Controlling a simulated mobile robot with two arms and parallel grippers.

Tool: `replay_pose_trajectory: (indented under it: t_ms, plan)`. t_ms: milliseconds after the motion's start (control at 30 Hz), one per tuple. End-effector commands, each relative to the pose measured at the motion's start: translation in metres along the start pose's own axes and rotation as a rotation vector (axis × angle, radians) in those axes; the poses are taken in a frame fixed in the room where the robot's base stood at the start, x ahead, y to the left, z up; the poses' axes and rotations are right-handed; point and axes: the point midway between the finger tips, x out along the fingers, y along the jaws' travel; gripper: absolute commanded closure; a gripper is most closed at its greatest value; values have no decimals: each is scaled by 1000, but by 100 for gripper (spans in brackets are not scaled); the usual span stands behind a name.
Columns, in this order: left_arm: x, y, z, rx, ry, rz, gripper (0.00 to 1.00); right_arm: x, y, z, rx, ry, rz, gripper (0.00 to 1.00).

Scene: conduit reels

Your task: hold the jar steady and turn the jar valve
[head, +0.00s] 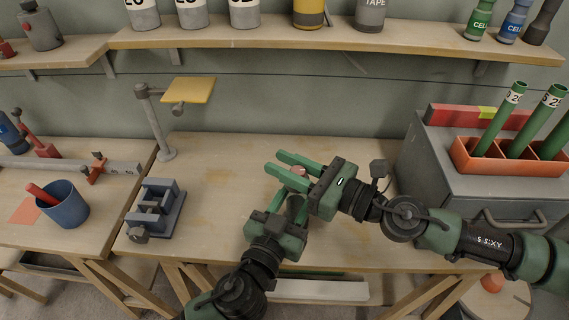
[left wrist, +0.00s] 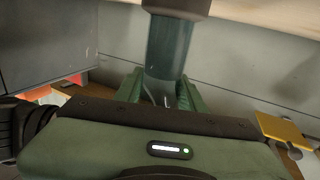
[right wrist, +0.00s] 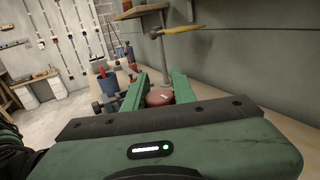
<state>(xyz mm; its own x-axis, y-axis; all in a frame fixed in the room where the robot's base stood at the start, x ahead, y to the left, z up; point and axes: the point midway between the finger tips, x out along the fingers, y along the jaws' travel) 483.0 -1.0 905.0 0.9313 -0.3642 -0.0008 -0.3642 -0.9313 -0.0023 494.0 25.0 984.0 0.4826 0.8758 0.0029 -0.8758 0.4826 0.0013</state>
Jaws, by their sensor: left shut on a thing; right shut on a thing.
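The jar (left wrist: 170,48) is a bluish, see-through cylinder with a brownish-grey top in the left wrist view. My left gripper (left wrist: 160,90) is shut on it, one green finger on each side. In the head view the jar is mostly hidden by my grippers. The jar valve (right wrist: 159,96) is a rounded red knob in the right wrist view, and a small reddish bit (head: 299,170) of it shows in the head view. My right gripper (head: 275,161) is shut on the valve, reaching in from the right above my left gripper.
The workbench (head: 215,215) is clear around the grippers. A grey vise (head: 155,208) and a lamp-like stand with a yellow plate (head: 188,90) are to the left. A grey cabinet (head: 470,187) with an orange tray (head: 475,160) of green tubes stands right. A shelf (head: 330,38) runs behind.

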Motion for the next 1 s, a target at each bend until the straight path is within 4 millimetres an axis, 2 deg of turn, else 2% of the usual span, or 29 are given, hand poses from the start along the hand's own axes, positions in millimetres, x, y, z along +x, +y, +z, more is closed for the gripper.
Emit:
replay_pose_trajectory:
  t_ms: [267, 1000]
  plan:
    - [0, 1, 1, -3, -2, 3, 100, 1, -1, 4, 0, -9, -115, 100]
    - [-1, 2, 1, -1, -2, 4, 100, -6, -18, 1, 2, -2, -740, 100]
